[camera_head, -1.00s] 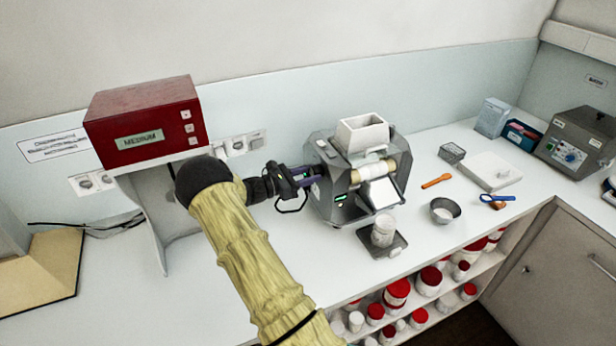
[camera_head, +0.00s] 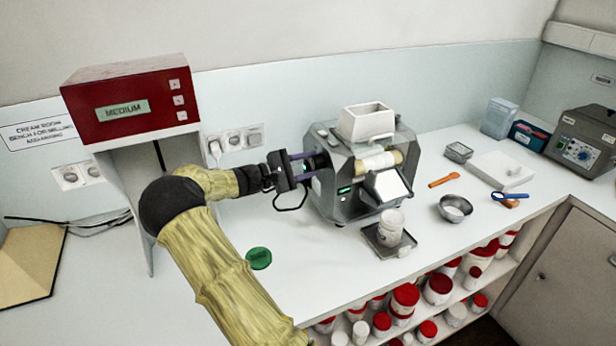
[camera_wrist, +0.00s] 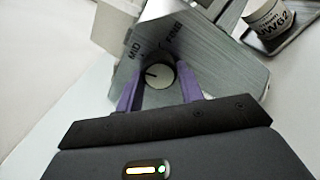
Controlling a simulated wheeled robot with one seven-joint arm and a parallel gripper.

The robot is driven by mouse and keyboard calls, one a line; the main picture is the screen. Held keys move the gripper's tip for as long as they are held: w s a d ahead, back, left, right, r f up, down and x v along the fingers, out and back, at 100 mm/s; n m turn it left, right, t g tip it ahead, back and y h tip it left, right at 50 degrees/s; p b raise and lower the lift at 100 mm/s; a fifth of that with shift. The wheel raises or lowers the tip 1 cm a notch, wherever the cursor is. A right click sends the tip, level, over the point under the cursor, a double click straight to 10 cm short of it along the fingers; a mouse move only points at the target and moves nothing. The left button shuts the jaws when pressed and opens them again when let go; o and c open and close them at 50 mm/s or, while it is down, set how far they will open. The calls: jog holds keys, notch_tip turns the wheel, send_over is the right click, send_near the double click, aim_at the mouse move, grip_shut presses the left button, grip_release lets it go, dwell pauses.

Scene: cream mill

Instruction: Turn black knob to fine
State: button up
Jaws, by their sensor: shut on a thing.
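The grey mill (camera_head: 350,200) stands on the white bench, with a white hopper on top and a small lit green display. My gripper (camera_head: 310,165) reaches its left side panel from the left. In the wrist view the knob (camera_wrist: 159,75) shows a pale round face with a dark rim, set in that panel. My purple fingers lie on both sides of the knob and are shut on it. A short dark mark on its face points left. The label MID (camera_wrist: 134,50) is at upper left of the knob and FINE (camera_wrist: 175,38) is above it.
A red box (camera_head: 130,105) at left displays MEDIUM. A white jar (camera_head: 391,225) stands on a small tray before the mill. A green disc (camera_head: 258,258) lies on the bench near my arm. A metal bowl (camera_head: 455,207) and orange tool (camera_head: 450,180) lie to the right.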

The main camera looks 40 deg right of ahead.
jog(key=m+b, duration=0.4)
jog(key=b, duration=0.1)
jog(key=shift+f+m+b, duration=0.2)
jog(key=shift+m+b, duration=0.15)
jog(key=shift+m, duration=0.05)
jog(key=m+b, duration=0.3)
jog(key=b, duration=0.2)
jog(key=shift+d+m, duration=0.1)
jog(key=shift+m, duration=0.2)
jog(key=m+b, duration=0.2)
jog(key=b, duration=0.1)
jog(key=shift+m, duration=0.3)
jog(key=m+b, duration=0.3)
jog(key=shift+s+r, duration=0.1)
jog(key=shift+r, duration=0.1)
jog(key=o, duration=1)
